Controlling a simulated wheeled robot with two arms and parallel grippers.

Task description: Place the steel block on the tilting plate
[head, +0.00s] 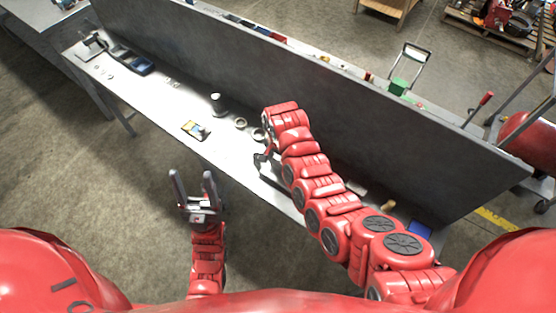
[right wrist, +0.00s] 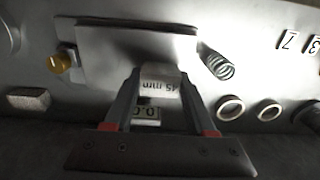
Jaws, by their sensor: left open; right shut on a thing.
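My right gripper (right wrist: 160,80) is shut on a pale grey block marked "45 mm" (right wrist: 160,78), which looks like the steel block. The block sits between the fingertips, just in front of a flat grey plate (right wrist: 135,45), likely the tilting plate. I cannot tell whether block and plate touch. In the head view my right gripper (head: 264,162) is low over the bench, and my arm hides the block and most of the plate. My left gripper (head: 193,182) is open and empty, in front of the bench edge.
On the bench (head: 160,103), rings (head: 240,123) and a dark cylinder (head: 217,104) stand left of my right gripper. A spring (right wrist: 218,62), a yellow knob (right wrist: 60,62) and a rough grey block (right wrist: 28,99) flank the plate. A tall grey panel (head: 330,110) runs behind.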

